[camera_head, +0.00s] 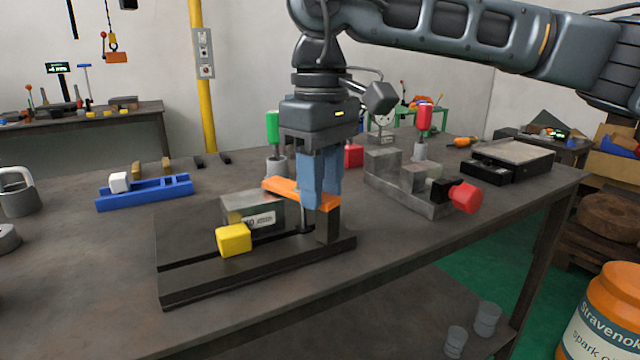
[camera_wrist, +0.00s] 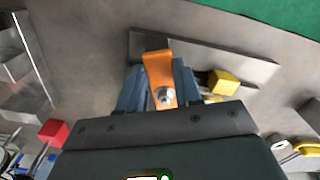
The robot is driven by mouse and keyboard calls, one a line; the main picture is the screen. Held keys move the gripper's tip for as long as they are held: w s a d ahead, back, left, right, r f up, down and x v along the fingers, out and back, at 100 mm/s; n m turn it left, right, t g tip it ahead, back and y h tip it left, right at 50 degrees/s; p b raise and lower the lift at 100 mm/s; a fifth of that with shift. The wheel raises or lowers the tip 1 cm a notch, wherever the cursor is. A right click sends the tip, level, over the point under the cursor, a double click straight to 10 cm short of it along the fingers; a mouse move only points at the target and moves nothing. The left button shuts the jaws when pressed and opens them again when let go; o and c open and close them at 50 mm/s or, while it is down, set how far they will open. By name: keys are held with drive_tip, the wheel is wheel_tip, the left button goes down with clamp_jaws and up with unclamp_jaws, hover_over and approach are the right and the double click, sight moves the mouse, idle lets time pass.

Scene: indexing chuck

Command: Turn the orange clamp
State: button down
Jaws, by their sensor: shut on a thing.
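The orange clamp (camera_head: 283,188) is a flat bar lying across the top of a grey block (camera_head: 240,209) and a dark post (camera_head: 327,226) on a dark base plate (camera_head: 200,289). My gripper (camera_head: 318,203) points down with its blue fingers on either side of the clamp near the post end, shut on it. In the wrist view the clamp (camera_wrist: 157,68) runs between the two fingers (camera_wrist: 160,95), with a round metal bolt head (camera_wrist: 164,96) on it. The fingers hide part of the clamp in the head view.
A yellow knob (camera_head: 233,239) sticks out at the front of the block. A blue tray (camera_head: 145,192) lies to the left. A grey vise with a red knob (camera_head: 465,197) stands to the right. The table front at lower left is clear.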

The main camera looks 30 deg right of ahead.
drive_tip(key=shift+d+n, duration=0.1)
drive_tip(key=shift+n, duration=0.3)
drive_tip(key=c, duration=0.8)
unclamp_jaws()
drive_tip(key=shift+o, duration=0.2)
drive_tip(key=shift+r+p, duration=0.55)
drive_tip(key=shift+r, duration=3.4)
